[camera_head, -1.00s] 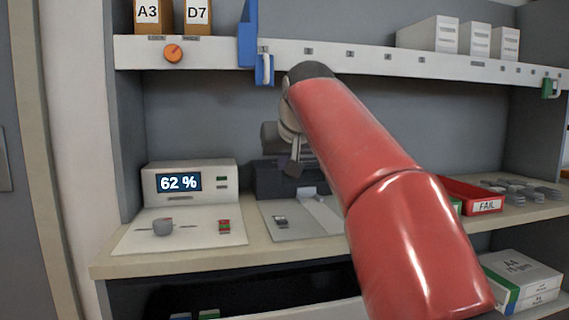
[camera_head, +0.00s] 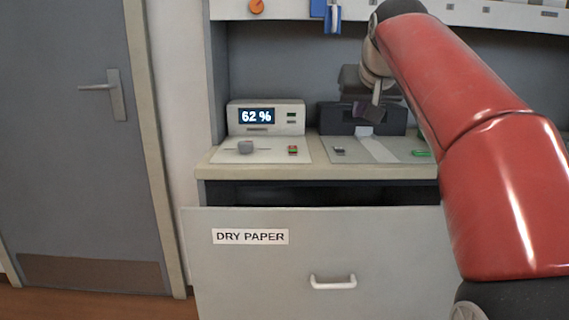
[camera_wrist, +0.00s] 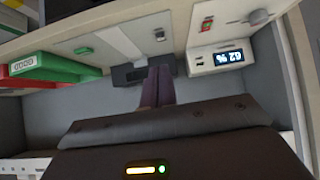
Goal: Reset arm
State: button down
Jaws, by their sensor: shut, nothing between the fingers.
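My gripper (camera_head: 366,112) hangs at the end of my red arm, above the worktop and in front of the dark printer-like device (camera_head: 335,118). In the wrist view my gripper (camera_wrist: 157,72) shows two dark fingers pressed together with nothing between them. The wrist view is upside down, and the dark device (camera_wrist: 127,74) appears beyond the fingertips. My gripper appears apart from the worktop.
A white unit reading 62 % (camera_head: 266,118) stands left on the worktop (camera_head: 300,171). Below, a drawer labelled DRY PAPER (camera_head: 318,240) stands out from the bench. A grey door (camera_head: 65,150) is at left. A green GOOD tray (camera_wrist: 50,67) shows in the wrist view.

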jog(key=s+f+g, duration=0.4)
jog(key=s+f, duration=2.6)
jog(key=f, duration=0.3)
jog(key=shift+s, duration=0.35)
